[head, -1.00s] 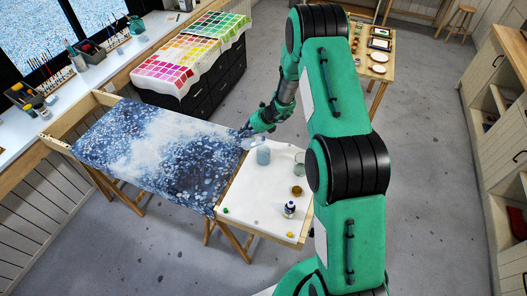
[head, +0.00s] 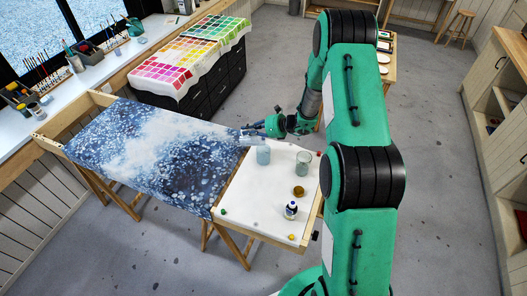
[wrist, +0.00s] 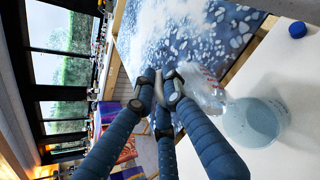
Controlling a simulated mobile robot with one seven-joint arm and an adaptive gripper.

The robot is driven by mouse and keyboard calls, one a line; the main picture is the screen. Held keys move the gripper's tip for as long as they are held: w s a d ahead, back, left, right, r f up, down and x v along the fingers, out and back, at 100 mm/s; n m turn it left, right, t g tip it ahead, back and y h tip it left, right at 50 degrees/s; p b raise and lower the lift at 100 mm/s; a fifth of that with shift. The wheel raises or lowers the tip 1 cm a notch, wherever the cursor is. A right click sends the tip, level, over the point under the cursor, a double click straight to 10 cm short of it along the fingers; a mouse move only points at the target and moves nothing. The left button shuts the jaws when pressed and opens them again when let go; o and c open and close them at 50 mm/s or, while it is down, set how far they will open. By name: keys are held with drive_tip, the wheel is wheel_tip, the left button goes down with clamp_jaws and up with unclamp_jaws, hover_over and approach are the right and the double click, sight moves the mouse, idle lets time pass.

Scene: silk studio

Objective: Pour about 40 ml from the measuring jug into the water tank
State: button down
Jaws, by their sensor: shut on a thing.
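My gripper (head: 262,128) is at the far edge of the white table (head: 240,195). In the wrist view its fingers (wrist: 168,92) are closed around the clear measuring jug (wrist: 202,88), which has red marks and looks tilted. The jug is small and partly hidden in the head view (head: 250,139). A clear vessel with pale blue contents (head: 263,156) stands upright just below the jug on the table. It is close beside the jug in the wrist view (wrist: 252,124). I cannot tell if this vessel is the water tank, or whether liquid is flowing.
A greenish glass jar (head: 303,164) stands to the right of the pale blue vessel. An amber pot (head: 299,191) and a dark bottle with a white label (head: 291,210) are nearer. A blue patterned silk (head: 150,150) is stretched on a frame to the left.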

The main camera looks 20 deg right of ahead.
drive_tip(key=shift+s+d+r+t+y+b, duration=0.4)
drive_tip(key=shift+t+y+b, duration=0.1)
drive_tip(key=shift+b, duration=0.25)
drive_tip(key=shift+r, duration=0.1)
drive_tip(key=shift+s+y+b, duration=0.1)
drive_tip(key=shift+y+b, duration=0.2)
drive_tip(key=shift+b, duration=0.25)
drive_tip(key=shift+w+a, duration=0.25)
drive_tip(key=shift+a, duration=0.05)
drive_tip(key=shift+w+a+t, duration=0.1)
drive_tip(key=shift+w+t, duration=0.1)
drive_tip(key=shift+t, duration=0.1)
drive_tip(key=shift+w+a+b, duration=0.2)
drive_tip(key=shift+b, duration=0.25)
drive_tip(key=shift+s+d+t+y+b, duration=0.1)
drive_tip(key=shift+t+y+b, duration=0.35)
drive_tip(key=shift+b, duration=0.45)
idle(0.3)
